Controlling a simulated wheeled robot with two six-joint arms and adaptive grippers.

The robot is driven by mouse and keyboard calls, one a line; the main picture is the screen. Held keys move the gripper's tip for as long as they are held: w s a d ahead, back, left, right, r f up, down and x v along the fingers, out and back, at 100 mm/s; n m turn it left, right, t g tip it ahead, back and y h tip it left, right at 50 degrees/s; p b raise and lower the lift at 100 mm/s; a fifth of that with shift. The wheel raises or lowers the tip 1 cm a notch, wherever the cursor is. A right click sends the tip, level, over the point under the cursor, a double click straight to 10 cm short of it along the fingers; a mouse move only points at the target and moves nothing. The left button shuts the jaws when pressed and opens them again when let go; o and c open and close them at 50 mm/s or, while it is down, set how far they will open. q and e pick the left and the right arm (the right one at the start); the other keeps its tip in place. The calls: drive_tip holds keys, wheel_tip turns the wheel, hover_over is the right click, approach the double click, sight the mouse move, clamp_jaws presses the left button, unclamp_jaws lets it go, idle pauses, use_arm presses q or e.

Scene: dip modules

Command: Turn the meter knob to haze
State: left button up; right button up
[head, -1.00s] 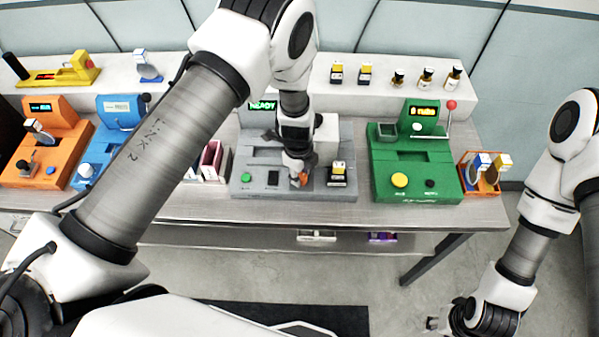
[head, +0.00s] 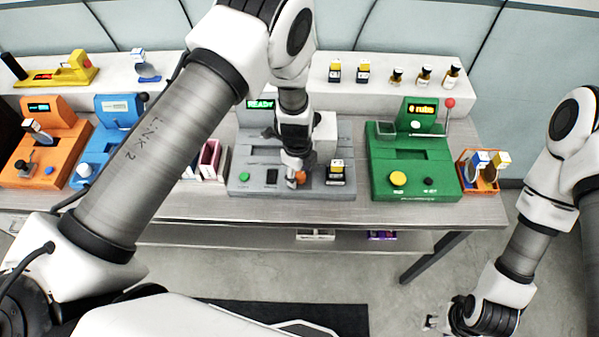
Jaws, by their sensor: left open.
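The grey meter (head: 245,185) stands in the middle of the table, with a lit green display (head: 260,104) reading READY, partly behind my arm. An orange knob (head: 301,176) on its front panel is partly hidden by my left gripper (head: 294,182). That gripper points down, open, right at the knob; I cannot tell whether it touches it. The knob's markings are too small or hidden to read. My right gripper (head: 436,322) hangs low at the right, away from the table, too small to tell open from shut.
A green device (head: 385,180) stands right of the meter, and blue (head: 90,165) and orange (head: 62,160) devices stand left. A vial block (head: 338,175) sits on the meter's right side. Small bottles (head: 424,76) line the back shelf. An orange bin (head: 468,180) stands at the right end.

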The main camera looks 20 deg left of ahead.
sight(298, 176)
use_arm(q)
wheel_tip(298, 176, up, 12)
drive_tip(key=shift+s+f, duration=0.25)
drive_tip(key=shift+s, duration=0.05)
